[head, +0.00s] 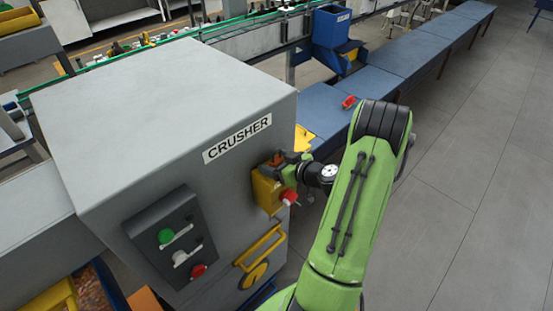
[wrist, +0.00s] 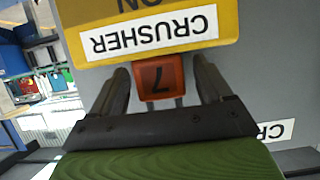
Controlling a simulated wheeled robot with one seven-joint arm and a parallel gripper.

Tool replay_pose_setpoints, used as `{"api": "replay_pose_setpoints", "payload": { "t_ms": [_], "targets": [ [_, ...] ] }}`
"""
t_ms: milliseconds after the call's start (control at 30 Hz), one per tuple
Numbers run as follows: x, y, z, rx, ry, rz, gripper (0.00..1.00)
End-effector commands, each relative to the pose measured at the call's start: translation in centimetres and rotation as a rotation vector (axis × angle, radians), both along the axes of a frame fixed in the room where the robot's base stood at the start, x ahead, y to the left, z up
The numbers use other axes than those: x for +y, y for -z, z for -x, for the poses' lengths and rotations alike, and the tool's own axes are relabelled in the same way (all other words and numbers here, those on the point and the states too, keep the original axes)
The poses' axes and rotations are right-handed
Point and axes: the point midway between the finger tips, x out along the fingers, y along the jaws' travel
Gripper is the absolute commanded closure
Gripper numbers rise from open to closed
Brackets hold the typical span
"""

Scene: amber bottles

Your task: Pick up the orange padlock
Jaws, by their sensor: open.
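My gripper (wrist: 160,74) is open, with one dark finger on each side of the padlock. A gap shows between the padlock and the fingers, mostly on the right. In the head view a small orange patch, seemingly the padlock (head: 277,159), shows at the top of the yellow box (head: 266,191) on the crusher's front. My gripper (head: 288,163) is beside it there, partly hidden by my arm.
The big grey crusher cabinet (head: 150,95) fills the left. A red-and-white knob (head: 288,197) sticks out just below my gripper. A yellow handle (head: 260,247) and a button panel (head: 176,238) are lower. A red object (head: 349,102) lies on the blue bench (head: 375,88). The floor at right is clear.

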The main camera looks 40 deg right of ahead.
Motion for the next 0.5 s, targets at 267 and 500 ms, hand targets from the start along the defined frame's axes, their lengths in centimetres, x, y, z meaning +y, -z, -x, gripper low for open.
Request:
{"api": "replay_pose_setpoints", "payload": {
  "t_ms": [267,500],
  "targets": [
    [-0.02,0.15,0.05,0.0,0.0,0.0,0.4],
    [-0.01,0.16,0.06,0.0,0.0,0.0,0.76]
  ]
}}
